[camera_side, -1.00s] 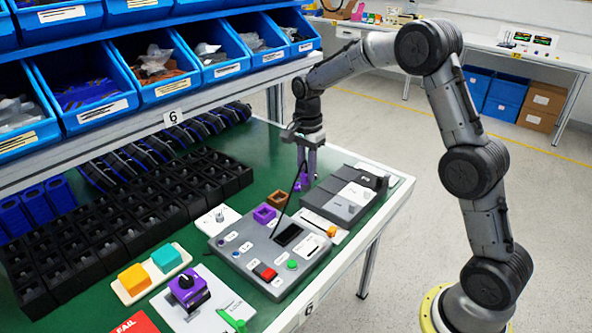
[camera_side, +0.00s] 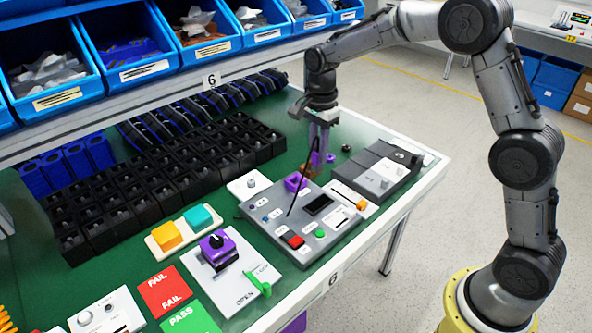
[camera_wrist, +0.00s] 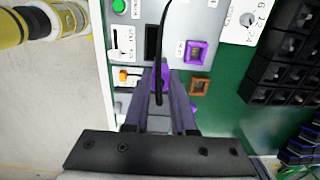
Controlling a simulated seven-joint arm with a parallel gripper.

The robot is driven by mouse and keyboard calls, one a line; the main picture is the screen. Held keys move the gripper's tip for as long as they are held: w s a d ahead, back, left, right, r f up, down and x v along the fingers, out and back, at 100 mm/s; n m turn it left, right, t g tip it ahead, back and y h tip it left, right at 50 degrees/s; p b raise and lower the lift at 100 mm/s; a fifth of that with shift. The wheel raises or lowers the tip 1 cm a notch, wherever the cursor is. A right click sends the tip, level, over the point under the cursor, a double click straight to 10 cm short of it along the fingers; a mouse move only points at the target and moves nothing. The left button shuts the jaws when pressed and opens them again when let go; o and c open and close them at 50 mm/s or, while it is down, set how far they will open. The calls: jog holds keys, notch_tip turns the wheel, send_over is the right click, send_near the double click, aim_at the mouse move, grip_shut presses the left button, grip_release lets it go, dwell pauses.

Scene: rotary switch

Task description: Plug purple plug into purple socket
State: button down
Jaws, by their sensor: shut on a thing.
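My gripper (camera_side: 318,152) points down over the far end of the grey panel and is shut on the purple plug (camera_wrist: 160,76). A black cable runs from the plug across the panel. The purple socket (camera_side: 296,182) is a square open frame on the panel, just left of my fingers in the side view. In the wrist view the purple socket (camera_wrist: 197,53) lies right of the plug and a little farther up the picture, apart from it. A brown socket (camera_wrist: 200,86) is beside the purple one; my fingers partly hide it in the side view. The plug's height above the panel is unclear.
The grey panel (camera_side: 272,220) carries a display, a red button (camera_side: 292,239) and a green button (camera_side: 320,233). Grey boxes (camera_side: 376,174) stand to the right. A purple rotary switch (camera_side: 217,248) is in front left.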

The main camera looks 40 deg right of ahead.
jog(key=w+f, duration=0.3)
jog(key=w, duration=0.1)
jog(key=w+f, duration=0.3)
jog(key=f, duration=0.1)
jog(key=shift+w+d, duration=0.1)
jog(key=shift+w, duration=0.25)
jog(key=shift+w+f, duration=0.1)
jog(key=shift+f, duration=1.55)
jog(key=shift+f, duration=0.2)
jog(key=c, duration=0.7)
grip_release()
jog(key=shift+c, duration=0.2)
jog(key=shift+r, duration=0.1)
